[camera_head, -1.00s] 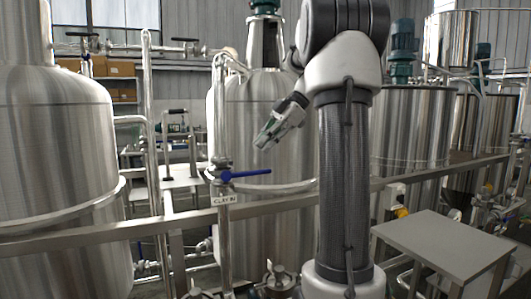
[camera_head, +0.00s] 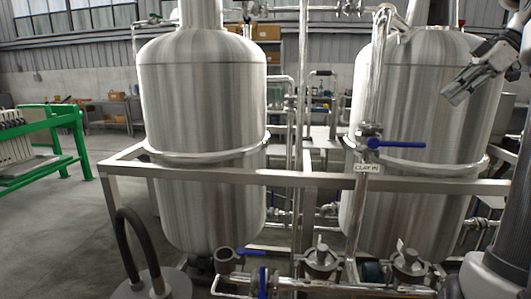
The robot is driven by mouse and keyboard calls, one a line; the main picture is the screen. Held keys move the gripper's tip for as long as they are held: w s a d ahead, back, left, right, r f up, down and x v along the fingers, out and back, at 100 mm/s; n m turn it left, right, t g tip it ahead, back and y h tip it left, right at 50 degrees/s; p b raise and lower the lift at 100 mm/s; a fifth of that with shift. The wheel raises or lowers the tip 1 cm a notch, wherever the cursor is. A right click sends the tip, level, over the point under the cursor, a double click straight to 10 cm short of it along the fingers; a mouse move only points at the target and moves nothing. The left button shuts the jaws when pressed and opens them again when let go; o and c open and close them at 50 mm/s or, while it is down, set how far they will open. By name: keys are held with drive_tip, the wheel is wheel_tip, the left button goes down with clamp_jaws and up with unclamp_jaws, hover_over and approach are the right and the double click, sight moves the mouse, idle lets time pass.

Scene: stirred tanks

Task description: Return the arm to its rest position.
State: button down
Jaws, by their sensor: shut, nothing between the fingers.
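My gripper (camera_head: 456,92) is at the upper right of the head view. It points down and to the left, shut and empty, in front of the right steel tank (camera_head: 407,120). It touches nothing that I can see. Most of my arm is cut off by the right edge, so its full pose is hidden. A blue-handled valve (camera_head: 395,144) on a vertical pipe is below and left of my gripper, apart from it. A tag reading roughly "CLAY IN" (camera_head: 367,168) hangs under the valve.
A left steel tank (camera_head: 203,130) stands behind a metal rail (camera_head: 300,180). Pumps and pipes (camera_head: 320,262) fill the lower front. A green-framed machine (camera_head: 50,145) is at the far left. Open floor (camera_head: 60,230) lies at the left.

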drive_tip(key=s+a+f+m+g+h, duration=0.1)
drive_tip(key=s+f+m+h, duration=0.45)
drive_tip(key=f+m, duration=0.75)
drive_tip(key=s+a+f+t, duration=0.1)
drive_tip(key=s+a+f, duration=0.1)
drive_tip(key=s+a, duration=0.5)
drive_tip(key=s+a+f+h, duration=0.1)
drive_tip(key=s+a+f, duration=0.2)
drive_tip(key=s+a, duration=0.4)
drive_tip(key=shift+s+a+f+t, duration=0.15)
drive_tip(key=shift+s+f+t, duration=0.1)
drive_tip(key=shift+t, duration=0.15)
